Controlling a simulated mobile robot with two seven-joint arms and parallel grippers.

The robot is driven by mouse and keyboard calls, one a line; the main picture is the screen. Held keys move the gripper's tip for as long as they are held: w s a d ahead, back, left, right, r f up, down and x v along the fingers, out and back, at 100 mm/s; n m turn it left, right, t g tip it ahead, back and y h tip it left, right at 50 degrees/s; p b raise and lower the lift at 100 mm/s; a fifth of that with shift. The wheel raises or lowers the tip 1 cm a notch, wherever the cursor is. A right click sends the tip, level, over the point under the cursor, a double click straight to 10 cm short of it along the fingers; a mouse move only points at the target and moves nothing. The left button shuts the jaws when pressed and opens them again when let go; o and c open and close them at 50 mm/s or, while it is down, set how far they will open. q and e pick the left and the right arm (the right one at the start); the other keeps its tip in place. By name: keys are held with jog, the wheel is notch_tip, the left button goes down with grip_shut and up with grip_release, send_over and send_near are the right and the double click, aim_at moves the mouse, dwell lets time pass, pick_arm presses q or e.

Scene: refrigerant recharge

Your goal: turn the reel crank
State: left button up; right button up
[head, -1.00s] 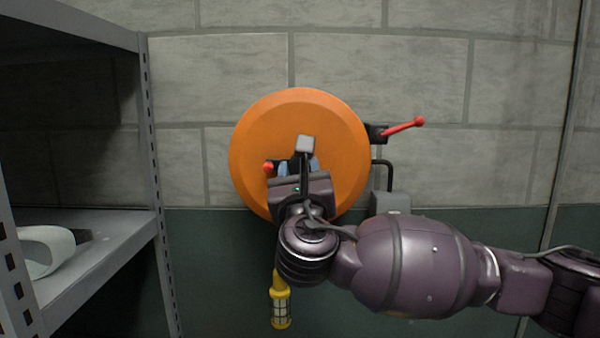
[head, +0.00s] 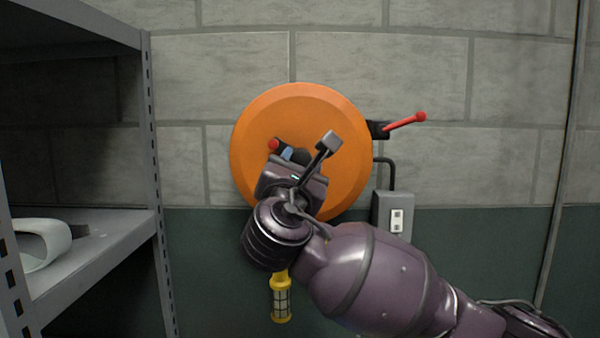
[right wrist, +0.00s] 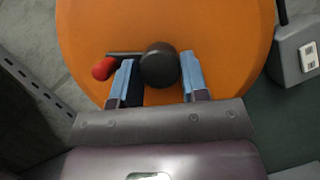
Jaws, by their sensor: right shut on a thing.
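The orange reel (head: 262,120) is a large round disc on the wall in the head view. Its crank has a red knob (head: 273,144) on a short dark arm, left of a round black part (right wrist: 160,65) seen in the right wrist view. My right gripper (right wrist: 158,82) is in front of the disc. Its two blue fingers stand on either side of the round black part and are shut on it; the red knob (right wrist: 103,69) is outside the left finger. In the head view my right gripper (head: 293,156) partly hides the crank. My left gripper is not in view.
A red lever (head: 405,122) on a black bracket sticks out right of the reel. A grey outlet box (head: 381,211) is below it. A yellow caged lamp (head: 281,300) hangs under the reel. Grey shelving (head: 152,130) stands at the left.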

jog(key=m+g+h, duration=0.1)
jog(key=m, duration=0.2)
jog(key=m+g+h+p, duration=0.1)
jog(key=m, duration=0.3)
jog(key=m+g+h, duration=0.1)
jog(key=m, duration=0.3)
jog(key=shift+a+r, duration=0.15)
jog(key=shift+r, duration=0.05)
jog(key=shift+m+g+p, duration=0.55)
jog(key=shift+m+g, duration=0.25)
jog(key=shift+m, duration=0.4)
jog(key=o, duration=0.9)
jog(key=shift+o, duration=0.2)
